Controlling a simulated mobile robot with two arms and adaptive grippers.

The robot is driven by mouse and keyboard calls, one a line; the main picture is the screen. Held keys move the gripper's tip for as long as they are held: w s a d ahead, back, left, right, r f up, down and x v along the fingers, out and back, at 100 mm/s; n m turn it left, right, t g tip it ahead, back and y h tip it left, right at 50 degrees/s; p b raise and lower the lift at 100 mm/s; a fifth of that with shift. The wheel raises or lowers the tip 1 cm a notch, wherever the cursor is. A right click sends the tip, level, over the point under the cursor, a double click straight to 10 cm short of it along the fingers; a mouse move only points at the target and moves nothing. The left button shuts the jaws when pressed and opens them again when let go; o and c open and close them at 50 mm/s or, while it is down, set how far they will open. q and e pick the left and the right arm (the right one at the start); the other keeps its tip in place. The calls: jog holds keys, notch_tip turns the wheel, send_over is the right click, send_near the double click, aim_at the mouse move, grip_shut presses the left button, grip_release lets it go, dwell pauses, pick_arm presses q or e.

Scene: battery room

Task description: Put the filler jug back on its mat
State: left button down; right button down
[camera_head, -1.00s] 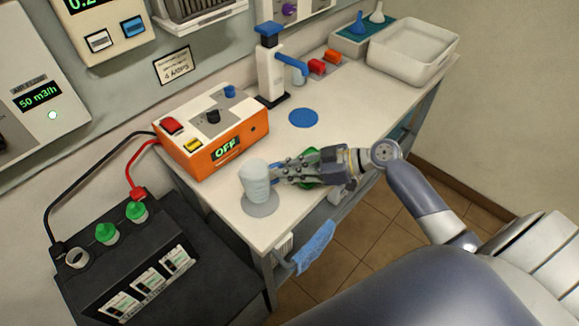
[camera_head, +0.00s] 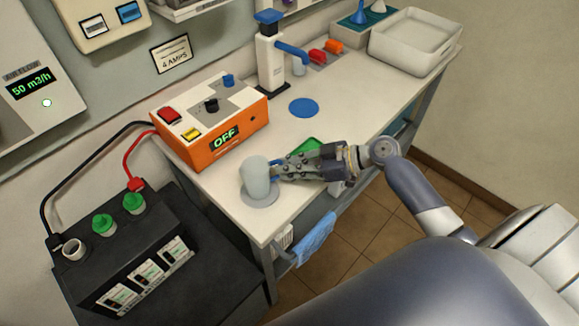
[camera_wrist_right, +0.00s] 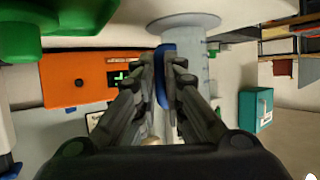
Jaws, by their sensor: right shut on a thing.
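The filler jug (camera_head: 257,176) is a whitish, translucent cup with a blue handle. It is upright at the front left of the bench, over a grey round mat (camera_head: 269,201). Its base overlaps the mat; I cannot tell whether it touches. My right gripper (camera_head: 281,171) comes from the right and is shut on the jug's handle. In the right wrist view, the blue handle (camera_wrist_right: 163,76) is between the fingers, with the jug (camera_wrist_right: 191,70) beside it and the mat (camera_wrist_right: 183,22) above in the picture. My left gripper is not in view.
A blue disc (camera_head: 304,107) lies farther back, near a pump-like stand (camera_head: 270,60). A green item (camera_head: 307,145) lies beside my right gripper. A dark battery (camera_head: 150,255) is at left. The white bench (camera_head: 345,105) has free room.

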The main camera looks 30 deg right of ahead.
jog(key=shift+f, duration=0.25)
jog(key=c, duration=1.6)
grip_release()
jog(key=shift+d, duration=0.1)
jog(key=v, duration=1.2)
